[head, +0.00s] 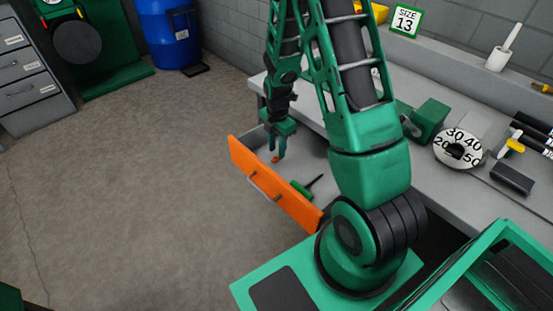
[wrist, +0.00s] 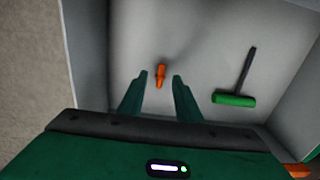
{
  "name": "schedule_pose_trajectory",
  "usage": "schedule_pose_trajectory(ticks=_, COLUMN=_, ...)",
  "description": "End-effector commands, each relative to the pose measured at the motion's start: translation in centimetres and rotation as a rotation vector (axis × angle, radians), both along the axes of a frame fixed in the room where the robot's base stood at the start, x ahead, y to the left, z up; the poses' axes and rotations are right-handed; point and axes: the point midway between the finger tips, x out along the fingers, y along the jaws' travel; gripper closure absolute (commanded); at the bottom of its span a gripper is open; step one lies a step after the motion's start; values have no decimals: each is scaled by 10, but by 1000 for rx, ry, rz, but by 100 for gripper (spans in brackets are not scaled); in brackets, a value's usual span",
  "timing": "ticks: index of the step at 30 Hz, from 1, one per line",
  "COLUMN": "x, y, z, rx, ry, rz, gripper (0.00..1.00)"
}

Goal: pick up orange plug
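The orange plug (wrist: 160,75) lies on the floor of an open drawer, small and upright in the wrist view. It also shows as a small orange spot in the head view (head: 275,159). My gripper (wrist: 160,82) is open, its two green fingers apart, with the plug showing between and just beyond the fingertips. In the head view my gripper (head: 275,153) points down into the drawer above the plug. Whether the fingers touch the plug I cannot tell; no grip on it shows.
The drawer has an orange front (head: 272,190) and pale walls close around my gripper. Open floor lies left.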

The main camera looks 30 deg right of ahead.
Motion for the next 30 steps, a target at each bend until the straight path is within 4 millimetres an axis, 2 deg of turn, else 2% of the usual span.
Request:
schedule_pose_trajectory(ticks=1, x=-1, y=0, z=-9, rx=0, ry=3, rz=-1, gripper=69)
schedule_pose_trajectory(ticks=6, x=0, y=-1, z=-27, rx=0, ry=1, rz=-1, gripper=69)
schedule_pose_trajectory(ticks=16, x=0, y=0, z=-32, rx=0, ry=0, rz=0, gripper=69)
schedule_pose_trajectory(ticks=17, x=0, y=0, z=-32, rx=0, ry=0, rz=0, gripper=74)
schedule_pose_trajectory(ticks=20, x=0, y=0, z=-32, rx=0, ry=0, rz=0, gripper=97)
schedule_pose_trajectory(ticks=21, x=0, y=0, z=-32, rx=0, ry=0, rz=0, gripper=100)
schedule_pose_trajectory(ticks=30, x=0, y=0, z=-32, rx=0, ry=0, rz=0, gripper=100)
